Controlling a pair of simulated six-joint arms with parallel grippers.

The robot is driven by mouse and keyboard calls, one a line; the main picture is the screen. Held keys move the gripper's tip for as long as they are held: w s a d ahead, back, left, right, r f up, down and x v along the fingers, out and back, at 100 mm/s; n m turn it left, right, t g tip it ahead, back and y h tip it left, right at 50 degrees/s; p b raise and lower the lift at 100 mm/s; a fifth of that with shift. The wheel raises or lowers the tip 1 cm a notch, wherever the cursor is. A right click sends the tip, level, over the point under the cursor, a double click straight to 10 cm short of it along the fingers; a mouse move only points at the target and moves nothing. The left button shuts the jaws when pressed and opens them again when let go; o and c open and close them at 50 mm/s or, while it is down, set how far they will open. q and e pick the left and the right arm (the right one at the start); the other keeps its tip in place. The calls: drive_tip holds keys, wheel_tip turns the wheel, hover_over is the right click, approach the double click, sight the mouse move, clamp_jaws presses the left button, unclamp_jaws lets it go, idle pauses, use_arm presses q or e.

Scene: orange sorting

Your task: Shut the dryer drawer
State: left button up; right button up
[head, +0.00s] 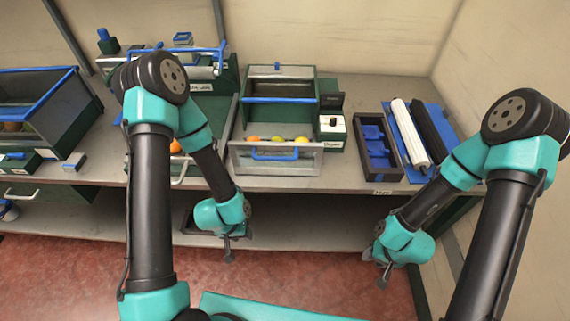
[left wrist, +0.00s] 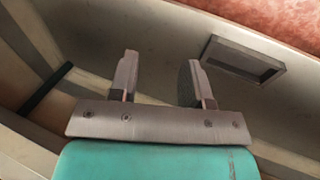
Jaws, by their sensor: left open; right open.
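The dryer (head: 278,72) is a green and grey box at the middle of the bench. Its drawer (head: 235,160) stands out at the front, with a blue handle (head: 275,156) on a clear front panel. Several orange and yellow fruits (head: 278,140) show in it. My left gripper (head: 228,257) hangs below and left of the drawer, in front of the bench edge, apart from it. In the left wrist view its two fingers (left wrist: 158,78) are apart with nothing between them. My right gripper (head: 383,282) is open and empty, low at the right, away from the drawer.
A small control box (head: 332,127) stands right of the drawer. A dark tray with blue inserts (head: 376,145) and a white roller (head: 409,130) lie further right. Another blue-edged bin (head: 40,95) stands at left. A lower shelf (head: 310,215) runs under the bench.

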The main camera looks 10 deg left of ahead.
use_arm(q)
drive_tip(key=w+d+m+t, duration=0.1)
drive_tip(key=d, duration=0.1)
drive_tip(key=w+d+r+m+t+y, duration=0.1)
drive_tip(key=w+d, duration=0.1)
drive_tip(key=w+d+r+m+t+y, duration=0.1)
drive_tip(key=d+m, duration=0.1)
drive_tip(key=shift+w+d+t, duration=0.1)
drive_tip(key=shift+w+t, duration=0.25)
drive_tip(key=shift+t, duration=0.05)
drive_tip(key=c, duration=0.6)
drive_tip(key=d+r+m+t, duration=0.1)
drive_tip(key=w+d+r+m+t+y, duration=0.1)
drive_tip(key=d+r+m+t, duration=0.1)
drive_tip(key=d, duration=0.1)
drive_tip(key=shift+w+r+m+y, duration=0.25)
drive_tip(key=shift+w+m+y, duration=0.05)
drive_tip(key=shift+w+y, duration=0.1)
clamp_jaws()
drive_tip(key=s+d+r+m+t+y, duration=0.1)
drive_tip(key=s+d+r+m+t, duration=0.1)
drive_tip(key=d+r+m+t, duration=0.2)
drive_tip(key=s+d+r+m+t+y, duration=0.1)
drive_tip(key=d+r+m+t, duration=0.3)
drive_tip(key=r, duration=0.6)
drive_tip(key=shift+s+d+m+t+y, duration=0.35)
drive_tip(key=shift+s+m+t, duration=0.4)
drive_tip(key=shift+m, duration=0.35)
drive_tip(key=shift+w, duration=0.1)
